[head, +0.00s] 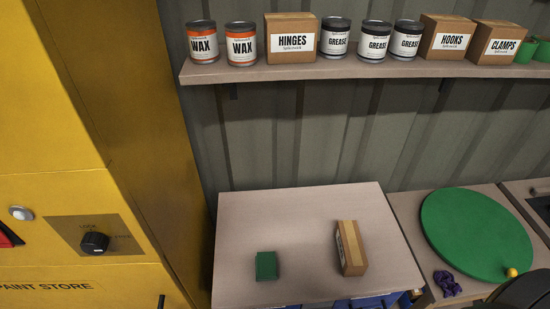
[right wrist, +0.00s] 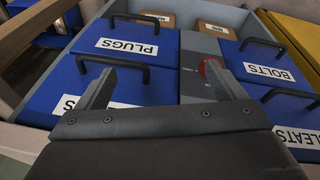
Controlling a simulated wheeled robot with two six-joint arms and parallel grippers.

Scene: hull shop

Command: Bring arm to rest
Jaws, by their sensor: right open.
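My right gripper (right wrist: 158,78) shows in the right wrist view, with its two fingers spread apart and nothing between them. It is over a grey drawer or tray (right wrist: 195,40) of blue lidded boxes. The box marked PLUGS (right wrist: 118,60) lies behind and between the fingers in the picture; I cannot tell whether they touch. The box marked BOLTS (right wrist: 262,62) is to the right. A dark part of my right arm shows at the bottom right corner of the head view. My left gripper is not in view.
A pale worktop (head: 290,220) holds a small green block (head: 267,266) and a brown box (head: 351,248). A green round disc (head: 465,232) lies on the bench to the right. A shelf (head: 330,70) above holds tins and cartons. A yellow paint store cabinet (head: 90,210) stands at left.

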